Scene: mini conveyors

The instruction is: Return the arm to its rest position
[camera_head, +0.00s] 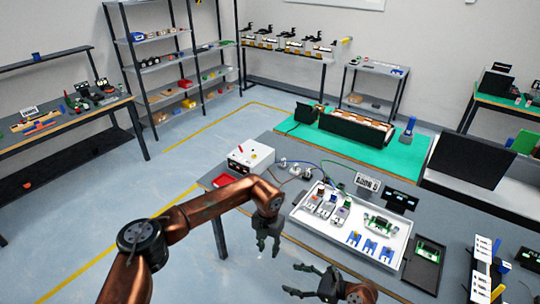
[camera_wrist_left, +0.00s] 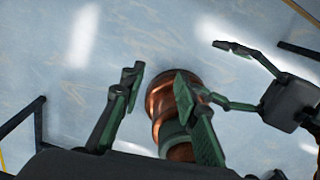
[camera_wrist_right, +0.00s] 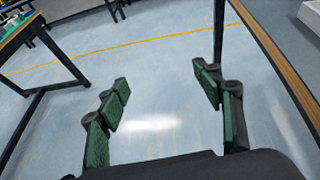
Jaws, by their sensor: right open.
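My left arm (camera_head: 195,212) comes in from the left, bent, with a copper-coloured body. My left gripper (camera_head: 268,250) points down in front of the workbench's near edge, open and empty. In the left wrist view its fingers (camera_wrist_left: 160,85) stand apart, with floor and a copper-coloured arm part of mine behind them. My right gripper (camera_head: 293,279) is lower in the head view, at the bottom middle, open and empty. In the right wrist view its fingers (camera_wrist_right: 165,90) are wide apart over bare floor.
A table leg (camera_wrist_right: 219,35) stands near the right gripper's fingers. The floor (camera_head: 105,200) on the left is clear.

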